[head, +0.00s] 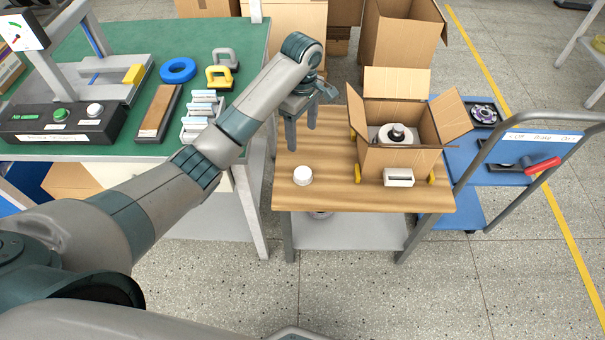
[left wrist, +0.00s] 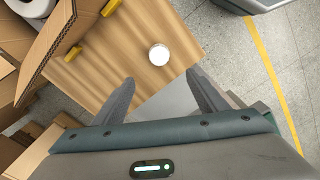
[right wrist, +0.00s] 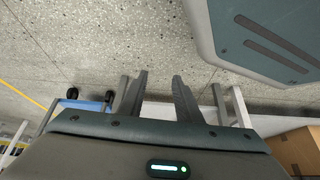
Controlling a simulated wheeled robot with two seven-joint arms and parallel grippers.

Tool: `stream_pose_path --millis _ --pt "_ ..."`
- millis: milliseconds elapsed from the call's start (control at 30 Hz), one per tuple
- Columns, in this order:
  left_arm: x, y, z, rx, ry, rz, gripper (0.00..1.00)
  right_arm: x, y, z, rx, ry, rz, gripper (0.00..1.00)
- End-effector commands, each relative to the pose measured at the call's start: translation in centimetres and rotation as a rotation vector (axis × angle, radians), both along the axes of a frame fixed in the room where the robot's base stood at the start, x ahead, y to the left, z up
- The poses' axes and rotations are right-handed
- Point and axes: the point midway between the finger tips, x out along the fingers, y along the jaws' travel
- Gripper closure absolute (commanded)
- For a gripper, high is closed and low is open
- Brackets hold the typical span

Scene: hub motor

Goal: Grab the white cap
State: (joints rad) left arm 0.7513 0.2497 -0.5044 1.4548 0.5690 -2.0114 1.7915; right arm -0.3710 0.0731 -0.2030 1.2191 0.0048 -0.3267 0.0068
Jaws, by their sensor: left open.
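The white cap (head: 303,175) is a small round white piece on the front left part of the wooden table (head: 330,197). It also shows in the left wrist view (left wrist: 158,55), beyond the fingertips and between their directions. My left gripper (head: 301,132) is above the table, behind the cap in the head view, with its fingers pointing down. Its two fingers are apart with nothing between them, and they do not touch the cap. My right gripper (right wrist: 161,75) shows only in its own wrist view. Its fingers are spread apart and empty, with floor beyond them.
An open cardboard box (head: 385,163) holding a white and black hub motor part (head: 397,135) stands right of the cap. A white block (head: 398,178) sits in front of it. A green workbench (head: 145,38) is at left and a blue cart (head: 475,175) at right.

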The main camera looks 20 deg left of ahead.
Motion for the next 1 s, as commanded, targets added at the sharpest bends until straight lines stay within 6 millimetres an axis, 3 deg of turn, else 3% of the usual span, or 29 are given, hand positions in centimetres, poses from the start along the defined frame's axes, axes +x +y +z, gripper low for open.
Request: stream_pose_path --millis 233,367,800,1000 --pt "0.0 -0.1 -0.8 -0.002 0.001 -0.002 0.34 -0.2 -0.1 -0.5 -0.003 0.013 0.0 0.69" --pt "0.0 -0.1 -2.1 -0.002 0.0 -0.001 0.34 -0.8 -1.1 -1.0 -0.02 0.058 -0.007 0.69" --pt "-0.1 0.0 -9.4 0.001 0.002 -0.002 0.34 -1.0 -1.3 -0.9 -0.024 0.083 -0.009 0.69" --pt "0.0 0.0 -11.8 0.0 0.0 -0.001 0.34 -1.0 -1.3 -1.0 -0.024 0.086 -0.01 0.69"
